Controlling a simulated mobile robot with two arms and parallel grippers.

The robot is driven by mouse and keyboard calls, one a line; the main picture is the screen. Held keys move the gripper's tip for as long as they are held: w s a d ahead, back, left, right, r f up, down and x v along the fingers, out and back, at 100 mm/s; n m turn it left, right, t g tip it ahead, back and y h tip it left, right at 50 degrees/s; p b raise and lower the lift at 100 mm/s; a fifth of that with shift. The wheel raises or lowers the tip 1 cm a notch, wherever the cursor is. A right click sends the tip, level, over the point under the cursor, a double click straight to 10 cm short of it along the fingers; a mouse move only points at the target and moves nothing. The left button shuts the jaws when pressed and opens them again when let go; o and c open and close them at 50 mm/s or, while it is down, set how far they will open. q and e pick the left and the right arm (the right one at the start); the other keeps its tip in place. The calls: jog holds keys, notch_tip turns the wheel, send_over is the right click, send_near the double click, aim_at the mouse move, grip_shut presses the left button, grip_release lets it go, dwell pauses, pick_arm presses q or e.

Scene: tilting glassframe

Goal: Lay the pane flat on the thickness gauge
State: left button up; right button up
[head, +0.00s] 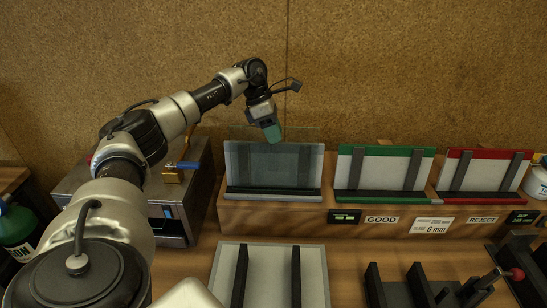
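My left gripper (272,133) comes down from above at the pane's top edge, with a teal pad showing. The far finger is hidden, so I cannot tell whether it is shut on the glass. No part is clearly labelled as the thickness gauge; black rails (420,285) and a red-knobbed black fixture stand at the lower right. My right gripper is not in view.
The rack (285,216) also has green-framed (338,172) and red-framed (447,172) slots, above GOOD and REJECT labels and a 6 mm card. A pale plate (318,262) with two black bars lies in front. A metal box (190,205) stands left of the rack.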

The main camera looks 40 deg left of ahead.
pick_arm(q)
jog(key=shift+c, duration=0.3)
grip_shut()
jog(key=shift+r, duration=0.1)
dwell(1.0)
